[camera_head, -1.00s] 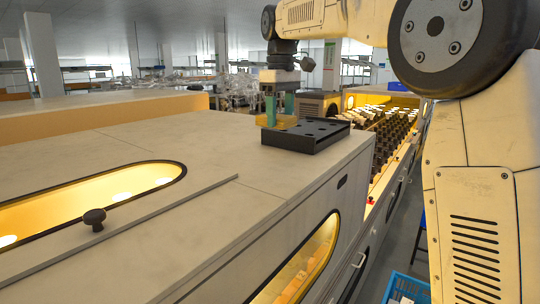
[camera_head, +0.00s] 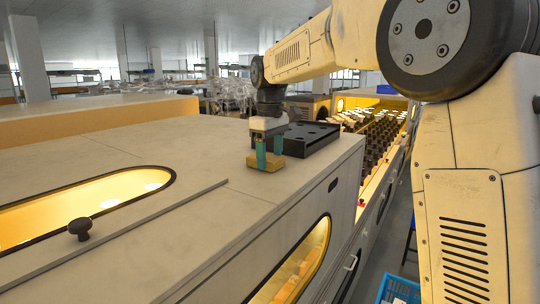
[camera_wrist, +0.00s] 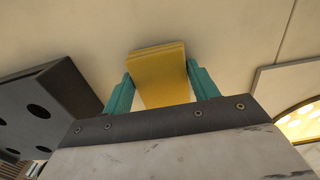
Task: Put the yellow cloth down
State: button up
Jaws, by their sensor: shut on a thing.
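The yellow cloth (camera_head: 265,162) is a folded block, low at the cabinet's top surface in front of the black tray. My gripper (camera_head: 268,150) points down with its teal fingers shut on the cloth. In the wrist view the cloth (camera_wrist: 159,76) sits between the two teal fingers of my gripper (camera_wrist: 161,90). I cannot tell whether its underside touches the surface.
The black tray (camera_head: 311,140) with round holes stands just behind the cloth on the cabinet top (camera_head: 215,160). A lit window and a dark knob (camera_head: 80,229) lie to the left. Rows of dark sockets (camera_head: 385,130) stand beyond at right. The top's near part is clear.

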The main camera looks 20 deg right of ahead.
aim_at(270, 158)
jog(key=shift+f, duration=0.1)
jog(key=o, duration=0.9)
jog(key=shift+o, duration=0.2)
notch_tip(270, 158, up, 12)
jog(key=s+f+m, duration=0.2)
jog(key=s+f, duration=0.5)
jog(key=s, duration=0.5)
jog(key=s+d+f+m+t, duration=0.1)
jog(key=s+f+m, duration=0.1)
jog(key=s+f, duration=0.5)
jog(key=s+d+f+m, duration=0.1)
jog(key=s+f+m, duration=0.2)
jog(key=s, duration=1.5)
notch_tip(270, 158, down, 4)
jog(key=shift+s+d+f, duration=0.2)
jog(key=shift+d+f, duration=0.05)
